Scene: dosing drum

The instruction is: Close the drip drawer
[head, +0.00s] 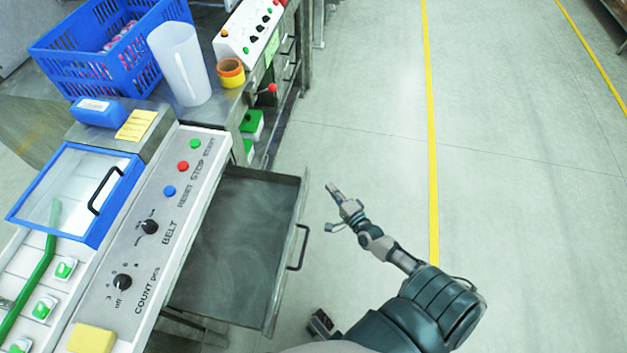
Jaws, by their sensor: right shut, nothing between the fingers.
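The drip drawer (236,235) is a grey metal tray, pulled out from under the control panel and empty. Its front wall faces right and carries a dark bar handle (300,247). My right gripper (332,188) is shut and empty. In the picture it is just right of the drawer front, above and right of the handle, with a gap of floor between them. My left gripper is not in view.
The control panel (150,228) has buttons and two knobs, with a blue-framed clear lid (75,190) beside it. Floor to the right is clear.

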